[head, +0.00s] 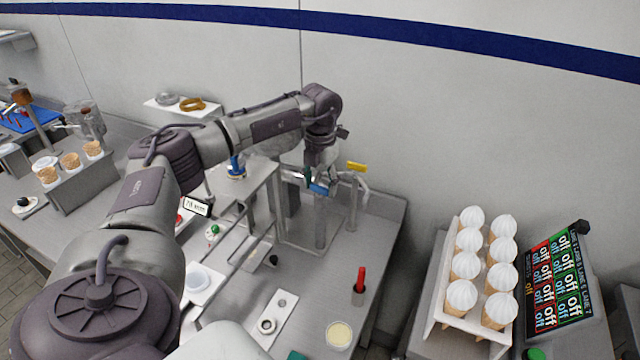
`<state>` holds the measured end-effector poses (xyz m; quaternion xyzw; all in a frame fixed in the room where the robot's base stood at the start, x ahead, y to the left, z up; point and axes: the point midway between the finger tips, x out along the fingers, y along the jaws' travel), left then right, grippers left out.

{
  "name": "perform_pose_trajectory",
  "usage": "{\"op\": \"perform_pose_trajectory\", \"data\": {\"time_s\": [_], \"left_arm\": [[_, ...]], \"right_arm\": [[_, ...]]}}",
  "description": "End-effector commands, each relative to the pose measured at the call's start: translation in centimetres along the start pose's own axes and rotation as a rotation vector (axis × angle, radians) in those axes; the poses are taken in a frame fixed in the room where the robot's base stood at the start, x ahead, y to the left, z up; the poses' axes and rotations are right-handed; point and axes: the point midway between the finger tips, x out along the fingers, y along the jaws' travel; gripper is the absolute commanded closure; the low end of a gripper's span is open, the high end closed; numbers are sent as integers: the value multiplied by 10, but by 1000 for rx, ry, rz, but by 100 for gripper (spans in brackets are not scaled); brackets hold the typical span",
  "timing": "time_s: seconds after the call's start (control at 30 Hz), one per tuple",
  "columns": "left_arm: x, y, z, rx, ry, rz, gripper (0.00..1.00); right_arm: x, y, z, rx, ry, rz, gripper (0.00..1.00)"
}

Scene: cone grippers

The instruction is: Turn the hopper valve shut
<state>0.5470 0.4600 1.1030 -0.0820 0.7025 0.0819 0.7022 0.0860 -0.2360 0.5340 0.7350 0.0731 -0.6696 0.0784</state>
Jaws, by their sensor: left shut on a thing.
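My left arm reaches from the lower left across to the steel stand near the wall. My left gripper (317,177) points down at the top of the stand and is shut on a small blue handle (319,188), which looks like the hopper valve's handle. The fingers hide part of it, so its exact angle is hard to tell. The hopper itself is mostly hidden behind my arm; I cannot make out its outline. A clear vertical tube (321,222) runs down below the handle. My right gripper is not in view.
A yellow handle (357,167) on a post stands just right of the gripper. A red-handled tool (361,280) stands on the counter. A rack of white-topped cones (467,241) and an on/off panel (560,290) are at the right. A wall shelf (185,112) is behind my arm.

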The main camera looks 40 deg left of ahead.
Motion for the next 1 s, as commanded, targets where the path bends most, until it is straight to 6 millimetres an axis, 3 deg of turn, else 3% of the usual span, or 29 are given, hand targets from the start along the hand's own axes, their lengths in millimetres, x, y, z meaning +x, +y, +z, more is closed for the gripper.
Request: {"op": "perform_pose_trajectory", "data": {"time_s": [1.0], "left_arm": [[-1,0,1,907,-3,0,77]], "right_arm": [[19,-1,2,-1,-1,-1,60]]}}
